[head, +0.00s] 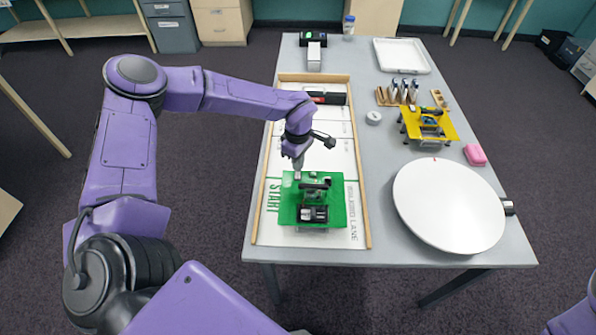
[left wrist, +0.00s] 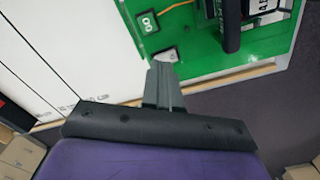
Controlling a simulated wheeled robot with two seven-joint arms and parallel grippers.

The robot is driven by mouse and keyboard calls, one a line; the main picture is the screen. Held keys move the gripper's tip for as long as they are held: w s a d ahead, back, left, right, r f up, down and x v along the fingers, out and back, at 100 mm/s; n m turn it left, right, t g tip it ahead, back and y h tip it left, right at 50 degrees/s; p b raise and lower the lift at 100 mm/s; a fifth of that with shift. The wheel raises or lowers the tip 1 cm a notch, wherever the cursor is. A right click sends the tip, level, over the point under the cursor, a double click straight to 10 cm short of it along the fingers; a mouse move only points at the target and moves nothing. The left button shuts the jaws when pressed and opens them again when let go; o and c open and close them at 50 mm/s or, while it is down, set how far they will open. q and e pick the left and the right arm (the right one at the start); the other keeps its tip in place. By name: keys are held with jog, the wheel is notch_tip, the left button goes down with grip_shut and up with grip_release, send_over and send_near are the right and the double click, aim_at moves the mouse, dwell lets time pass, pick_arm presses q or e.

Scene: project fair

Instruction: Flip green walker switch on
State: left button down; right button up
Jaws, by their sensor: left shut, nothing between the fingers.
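The green walker (head: 335,190) sits in the walled lane near the table's front left, beside the START lettering. Its green plate (left wrist: 207,40) fills the top of the left wrist view, with a small dark tile with pale marks (left wrist: 148,22) near its edge. A small pale piece (left wrist: 165,56) is at the fingertips; I cannot tell whether it is the switch or whether they touch. My left gripper (head: 298,164) points down at the plate's back edge; its fingers (left wrist: 163,68) are shut together and empty. My right gripper is out of view.
The lane has wooden side rails (head: 359,165) and a red and black object (head: 325,97) at its far end. A yellow walker (head: 447,125), a round white disc (head: 448,205) and a pink block (head: 475,154) stand on the right. A white tray (head: 402,41) lies at the back.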

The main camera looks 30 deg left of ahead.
pick_arm(q)
jog(key=shift+f+b, duration=0.65)
jog(key=shift+f, duration=0.35)
dwell(0.3)
jog(key=shift+s, duration=0.1)
notch_tip(320, 180, up, 7)
jog(key=p, duration=0.6)
jog(key=shift+r+p, duration=0.1)
jog(key=shift+p, duration=0.25)
